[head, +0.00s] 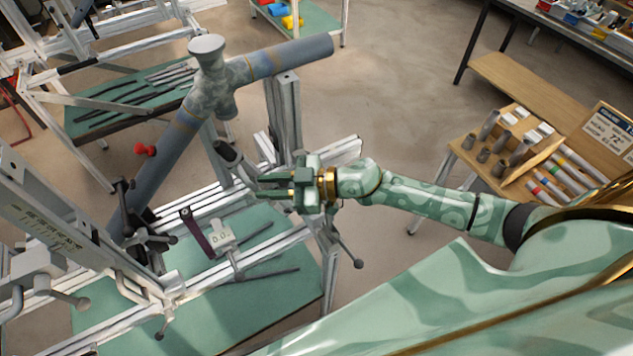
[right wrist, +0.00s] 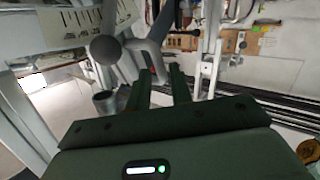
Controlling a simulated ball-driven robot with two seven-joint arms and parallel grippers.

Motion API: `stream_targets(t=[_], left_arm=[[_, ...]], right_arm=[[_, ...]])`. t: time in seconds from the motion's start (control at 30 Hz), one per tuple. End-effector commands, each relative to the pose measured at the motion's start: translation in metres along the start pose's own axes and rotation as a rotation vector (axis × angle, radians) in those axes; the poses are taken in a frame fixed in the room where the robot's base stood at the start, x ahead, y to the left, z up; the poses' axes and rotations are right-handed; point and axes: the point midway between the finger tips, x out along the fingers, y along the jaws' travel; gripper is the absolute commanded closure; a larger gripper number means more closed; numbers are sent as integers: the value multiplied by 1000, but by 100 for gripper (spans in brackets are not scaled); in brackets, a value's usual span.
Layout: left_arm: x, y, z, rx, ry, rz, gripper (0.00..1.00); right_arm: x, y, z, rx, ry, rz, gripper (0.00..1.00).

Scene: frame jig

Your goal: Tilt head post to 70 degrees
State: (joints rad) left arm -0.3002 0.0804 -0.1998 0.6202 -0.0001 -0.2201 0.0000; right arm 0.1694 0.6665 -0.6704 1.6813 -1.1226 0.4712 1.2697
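The frame jig (head: 300,115) holds grey tubes joined at a mottled lug with a short upright head tube (head: 208,75), topped by a round cap. It leans slightly off vertical. I cannot tell which part is called the head post. My right gripper (head: 260,186) points left, below and right of the lug. A dark grey stub (head: 228,153) with a hollow-looking end is close to the fingertips; contact is unclear. My left gripper is not in view.
A purple lever (head: 196,232) and a white marked block (head: 222,238) sit on the lower rails. A wooden tray (head: 510,145) of tubes stands at right. Open floor (head: 400,80) lies behind my right arm.

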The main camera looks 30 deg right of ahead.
Motion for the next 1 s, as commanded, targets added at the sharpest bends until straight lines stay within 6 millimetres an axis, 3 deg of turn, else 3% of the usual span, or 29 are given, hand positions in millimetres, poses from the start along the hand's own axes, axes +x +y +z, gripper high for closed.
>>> stream_targets(t=[0.2, 0.4, 0.6, 1.0], left_arm=[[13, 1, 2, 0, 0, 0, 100], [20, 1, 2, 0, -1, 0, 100], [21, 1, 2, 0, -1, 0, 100], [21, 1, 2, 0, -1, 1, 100]], right_arm=[[-60, -1, 4, 1, -5, -1, 78], [-94, -1, 3, 1, -3, -1, 78], [-104, -1, 1, 1, 0, -2, 78], [-104, 0, 0, 0, 0, -1, 78]])
